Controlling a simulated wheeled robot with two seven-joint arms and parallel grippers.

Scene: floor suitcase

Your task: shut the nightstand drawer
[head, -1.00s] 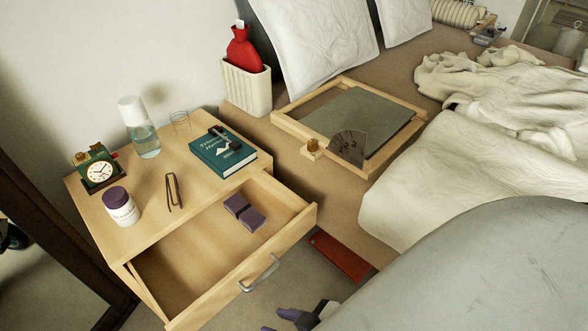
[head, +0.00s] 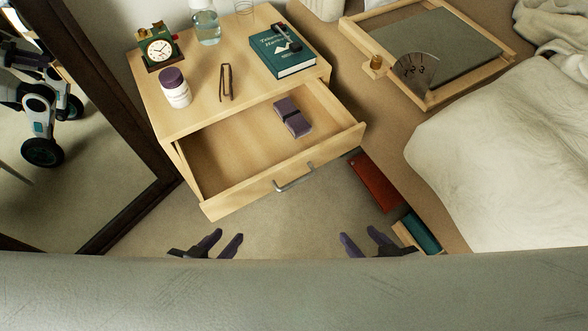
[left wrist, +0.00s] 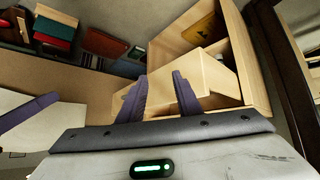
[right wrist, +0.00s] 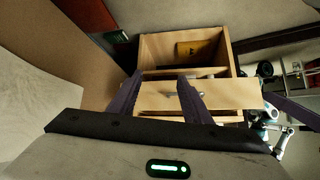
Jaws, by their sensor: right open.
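The nightstand (head: 180,104) is light wood. Its drawer (head: 272,178) is pulled well out, with a grey bar handle (head: 295,178) on its front. A purple two-part object (head: 292,117) lies inside the drawer. My left gripper (head: 227,236) is open and empty, in front of the drawer's left part. My right gripper (head: 360,236) is open and empty, to the right of the handle. Both appear apart from the drawer in the head view. The right wrist view shows the drawer front (right wrist: 232,94) beyond the fingers, which partly hide it.
A mirror (head: 90,130) is at left. The bed and red book (head: 375,182) are at right.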

